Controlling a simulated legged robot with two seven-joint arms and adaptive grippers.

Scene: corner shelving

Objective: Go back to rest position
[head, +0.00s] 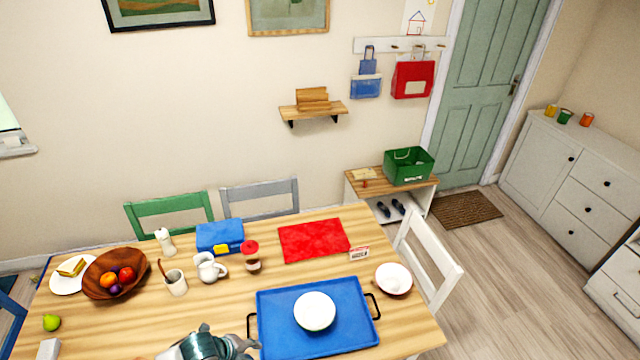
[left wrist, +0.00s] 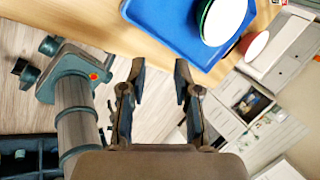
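My left gripper (head: 243,347) is low in the head view, at the near edge of the table, left of the blue tray (head: 272,341). In the left wrist view my left gripper (left wrist: 157,76) has its two dark fingers apart, with nothing between them. That view shows the blue tray (left wrist: 150,17) beyond the fingertips, with floor behind the gap. A white bowl (head: 315,311) sits in the tray. My right gripper is not visible in the head view. A teal and grey part of my body shows at the left of the wrist view.
The wooden table (head: 200,325) holds a fruit bowl (head: 97,284), a mug (head: 175,283), a white pitcher (head: 208,267), a blue box (head: 220,237), a red mat (head: 314,240) and a small white bowl (head: 393,279). Chairs stand around it. Open floor lies to the right.

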